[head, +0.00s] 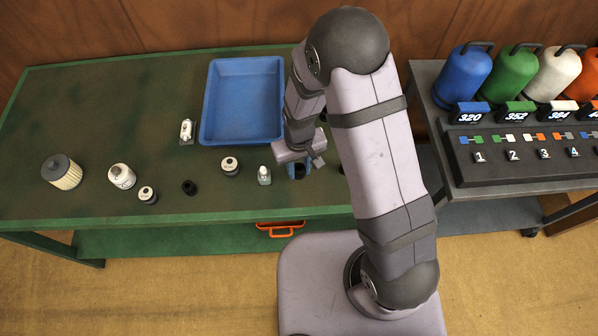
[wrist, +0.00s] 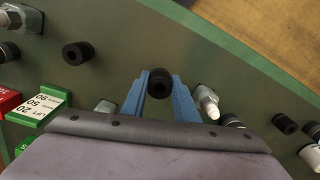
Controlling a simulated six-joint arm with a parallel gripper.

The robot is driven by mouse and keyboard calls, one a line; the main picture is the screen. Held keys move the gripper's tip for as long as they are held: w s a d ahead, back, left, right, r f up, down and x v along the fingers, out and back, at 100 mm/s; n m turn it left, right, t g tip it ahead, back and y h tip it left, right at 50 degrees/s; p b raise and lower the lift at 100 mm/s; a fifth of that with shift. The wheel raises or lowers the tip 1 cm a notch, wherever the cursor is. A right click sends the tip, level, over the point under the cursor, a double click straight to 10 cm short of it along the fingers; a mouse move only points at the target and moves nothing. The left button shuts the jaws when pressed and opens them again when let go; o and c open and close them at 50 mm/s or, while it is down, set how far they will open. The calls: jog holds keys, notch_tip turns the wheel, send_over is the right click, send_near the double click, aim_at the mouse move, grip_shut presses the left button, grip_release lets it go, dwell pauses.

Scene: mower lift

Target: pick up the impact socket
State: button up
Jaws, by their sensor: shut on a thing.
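A black, ring-shaped impact socket (wrist: 160,83) sits between the blue fingertips of my gripper (wrist: 160,86) in the wrist view, with its open end facing the camera. The fingers are shut on it. In the head view my gripper (head: 299,172) is low over the front part of the green bench, and the socket shows only as a dark shape there. I cannot tell whether the socket touches the bench top. Similar black sockets stand apart from the gripper, one at left (wrist: 77,53) and one at right (wrist: 285,123) in the wrist view.
A small white-tipped part (head: 264,175) stands close left of the gripper. An empty blue tray (head: 243,100) lies behind. A side table (head: 490,176) with coloured bottles stands right.

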notch_tip(320, 180, up, 7)
jog(key=shift+f+b, duration=0.1)
jog(key=shift+b, duration=0.6)
jog(key=shift+s+d+r, duration=0.15)
jog(key=shift+s+r, duration=0.05)
jog(key=shift+s, duration=0.2)
jog(key=w+d+r+m, duration=0.2)
jog(key=w+d, duration=0.1)
jog(key=d, duration=0.3)
jog(key=n, duration=0.2)
send_over(299, 169)
notch_tip(299, 169, down, 2)
jog(key=shift+s+f, duration=0.1)
jog(key=shift+f, duration=0.05)
jog(key=shift+w, duration=0.2)
jog(key=shift+s, duration=0.1)
jog(key=shift+f+p, duration=1.4)
jog(key=shift+f, duration=3.4)
